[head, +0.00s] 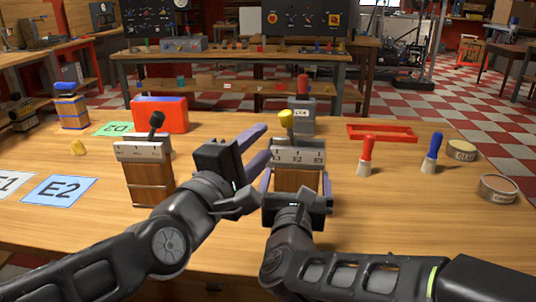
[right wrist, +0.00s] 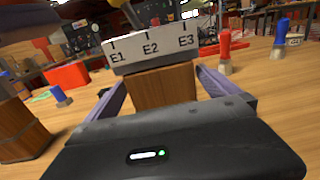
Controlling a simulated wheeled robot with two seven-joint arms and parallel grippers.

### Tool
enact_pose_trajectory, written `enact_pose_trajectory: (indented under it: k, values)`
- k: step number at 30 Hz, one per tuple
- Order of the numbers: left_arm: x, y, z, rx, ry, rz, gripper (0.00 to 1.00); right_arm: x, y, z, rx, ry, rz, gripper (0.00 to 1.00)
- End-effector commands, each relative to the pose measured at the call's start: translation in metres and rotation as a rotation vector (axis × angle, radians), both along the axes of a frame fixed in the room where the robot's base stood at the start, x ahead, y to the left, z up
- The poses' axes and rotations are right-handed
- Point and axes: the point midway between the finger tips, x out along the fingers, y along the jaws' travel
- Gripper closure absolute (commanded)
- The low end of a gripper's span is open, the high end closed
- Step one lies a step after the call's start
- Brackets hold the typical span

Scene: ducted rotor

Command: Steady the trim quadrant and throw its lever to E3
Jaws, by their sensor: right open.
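The trim quadrant is a wooden block (right wrist: 165,88) with a pale scale plate (head: 299,156) marked E1, E2 and E3. Its yellow-knobbed lever (head: 287,118) stands up above the plate, left of its middle; the exact mark is unclear. The plate also shows in the right wrist view (right wrist: 152,47). My right gripper (head: 297,184) is open, with one finger on each side of the wooden block; contact cannot be told. My left gripper (head: 266,141) is open and empty, its fingers pointing towards the quadrant from the left, just short of the lever.
A similar block with a black-knobbed lever (head: 150,180) stands left. Behind are a red box (head: 160,114), a grey red-knobbed unit (head: 302,117) and a red tray (head: 382,133). Red (head: 367,156) and blue (head: 432,152) handled tools stand right. An E2 card (head: 60,189) lies left.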

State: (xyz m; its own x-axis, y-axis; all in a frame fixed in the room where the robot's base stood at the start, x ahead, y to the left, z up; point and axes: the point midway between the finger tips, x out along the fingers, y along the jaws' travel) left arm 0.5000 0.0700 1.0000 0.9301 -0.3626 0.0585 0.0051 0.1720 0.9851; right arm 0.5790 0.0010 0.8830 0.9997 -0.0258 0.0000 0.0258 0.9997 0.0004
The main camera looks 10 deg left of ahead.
Motion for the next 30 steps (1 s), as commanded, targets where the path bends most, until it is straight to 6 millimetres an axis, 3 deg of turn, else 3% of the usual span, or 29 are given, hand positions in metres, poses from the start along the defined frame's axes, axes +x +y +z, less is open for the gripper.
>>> enact_pose_trajectory:
  k: [18,28,30]
  values:
    - [0.0,0.0,0.0,0.002,-0.001,0.0,0.64,0.072,-0.002,0.0,-0.001,0.0,-0.002,0.0]
    - [0.0,0.0,0.0,0.002,-0.001,0.0,0.64,0.076,-0.002,0.0,-0.001,0.0,0.0,0.0]
    - [0.0,0.0,0.0,0.002,-0.001,0.0,0.64,0.076,-0.002,0.0,0.0,0.0,0.0,0.04]
